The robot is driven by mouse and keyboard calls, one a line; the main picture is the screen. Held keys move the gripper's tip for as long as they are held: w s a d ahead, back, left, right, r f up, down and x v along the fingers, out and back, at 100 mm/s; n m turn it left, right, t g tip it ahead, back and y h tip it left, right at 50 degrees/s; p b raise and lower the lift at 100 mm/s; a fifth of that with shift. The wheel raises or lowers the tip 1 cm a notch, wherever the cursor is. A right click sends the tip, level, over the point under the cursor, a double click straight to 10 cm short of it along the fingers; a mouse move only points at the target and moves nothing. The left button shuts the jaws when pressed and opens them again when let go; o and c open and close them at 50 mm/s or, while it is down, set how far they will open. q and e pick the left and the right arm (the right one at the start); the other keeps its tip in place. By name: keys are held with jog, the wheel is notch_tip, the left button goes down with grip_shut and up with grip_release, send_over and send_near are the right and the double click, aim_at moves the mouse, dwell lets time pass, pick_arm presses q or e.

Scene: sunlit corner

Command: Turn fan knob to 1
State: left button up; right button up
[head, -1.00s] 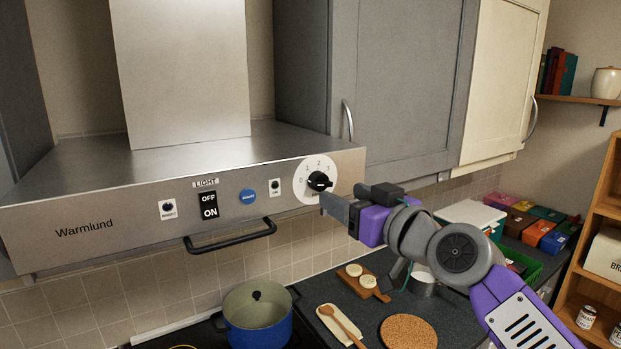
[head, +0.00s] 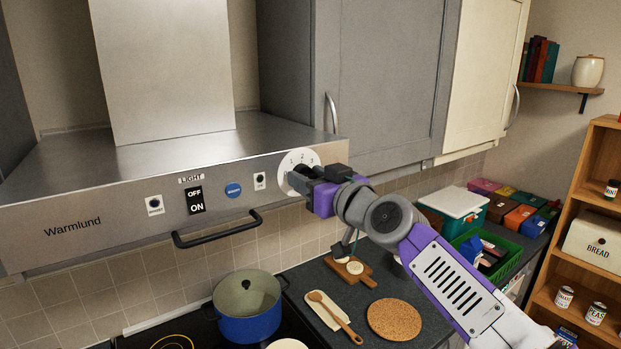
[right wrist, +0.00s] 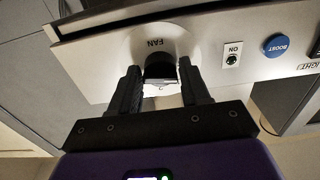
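The fan knob (right wrist: 160,67) is black and sits on a round white dial under the word FAN in the right wrist view. My right gripper (right wrist: 158,72) is open, with one dark finger on each side of the knob. It also shows against the dial in the head view (head: 298,180). I cannot tell whether the fingers touch the knob or which number it points to. My left gripper is out of view.
The steel hood (head: 90,205) carries a light switch (head: 195,200), a blue BOOST button (head: 233,190) and a black rail (head: 218,231). Grey cabinets (head: 385,80) stand close behind my right gripper. A blue pot (head: 247,310) is on the hob below.

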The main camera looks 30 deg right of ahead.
jog(key=c, duration=0.6)
jog(key=shift+c, duration=0.2)
jog(key=shift+m, duration=0.3)
jog(key=m, duration=0.3)
jog(key=shift+m, duration=0.3)
jog(key=shift+m+p, duration=0.55)
jog(key=shift+m, duration=1.65)
jog(key=o, duration=1)
jog(key=shift+o, duration=0.2)
